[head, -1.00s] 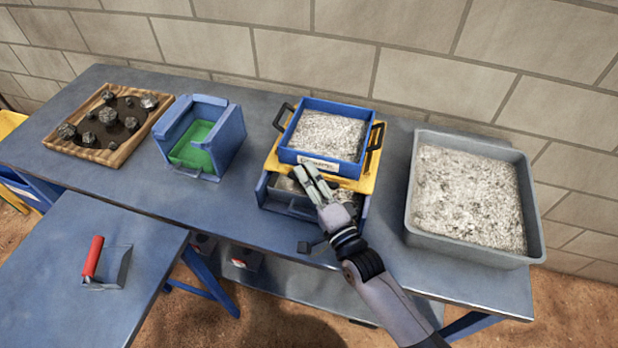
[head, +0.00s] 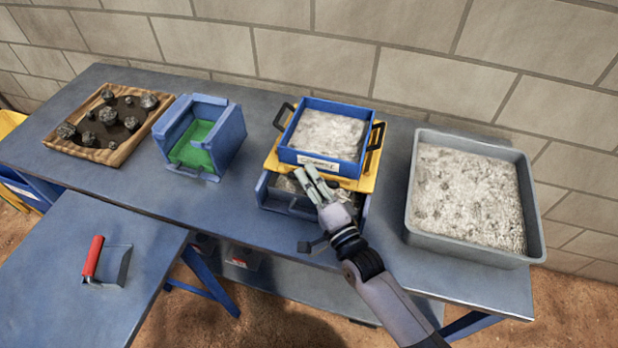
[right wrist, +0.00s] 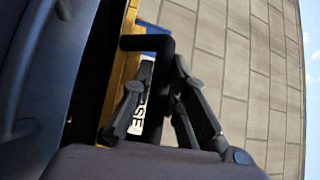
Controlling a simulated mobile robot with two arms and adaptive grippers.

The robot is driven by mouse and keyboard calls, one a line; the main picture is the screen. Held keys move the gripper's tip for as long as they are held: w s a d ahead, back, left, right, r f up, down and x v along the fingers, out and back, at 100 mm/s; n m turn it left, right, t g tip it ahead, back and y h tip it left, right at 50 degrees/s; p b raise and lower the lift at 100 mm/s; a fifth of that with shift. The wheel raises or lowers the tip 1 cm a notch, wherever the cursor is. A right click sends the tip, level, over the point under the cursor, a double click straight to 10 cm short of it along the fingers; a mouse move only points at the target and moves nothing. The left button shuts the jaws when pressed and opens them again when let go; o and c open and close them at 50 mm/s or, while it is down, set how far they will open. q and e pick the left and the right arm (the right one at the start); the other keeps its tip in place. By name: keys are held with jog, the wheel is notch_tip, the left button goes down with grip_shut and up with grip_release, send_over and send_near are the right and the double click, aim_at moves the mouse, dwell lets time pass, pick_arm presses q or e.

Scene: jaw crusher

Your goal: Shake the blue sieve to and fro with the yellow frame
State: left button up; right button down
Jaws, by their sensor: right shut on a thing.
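The blue sieve (head: 345,105) holds pale grey gravel and sits upright on the yellow frame (head: 364,184). The frame rests over a blue open-fronted box (head: 270,197) with grey material inside. The sieve has a white label on its front; part of it also shows in the right wrist view (right wrist: 141,98). My right gripper (head: 316,184) is at the front of the frame, below the label. In the right wrist view its fingers are shut around a black handle (right wrist: 147,43) beside the yellow frame (right wrist: 122,75). The fingers partly hide the handle. My left gripper is out of view.
A grey tray of gravel (head: 530,205) stands close on the right. A blue box with a green inside (head: 232,130) and a wooden tray of dark rocks (head: 107,156) stand left. A red-handled scoop (head: 93,258) lies on the front table. A brick wall rises behind.

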jog(key=shift+s, duration=0.1)
jog(key=s, duration=0.1)
jog(key=s+a+p, duration=0.1)
jog(key=s, duration=0.3)
jog(key=shift+a+f, duration=0.1)
jog(key=shift+a, duration=0.25)
jog(key=c, duration=1.6)
grip_release()
jog(key=shift+o, duration=0.2)
jog(key=v, duration=1.2)
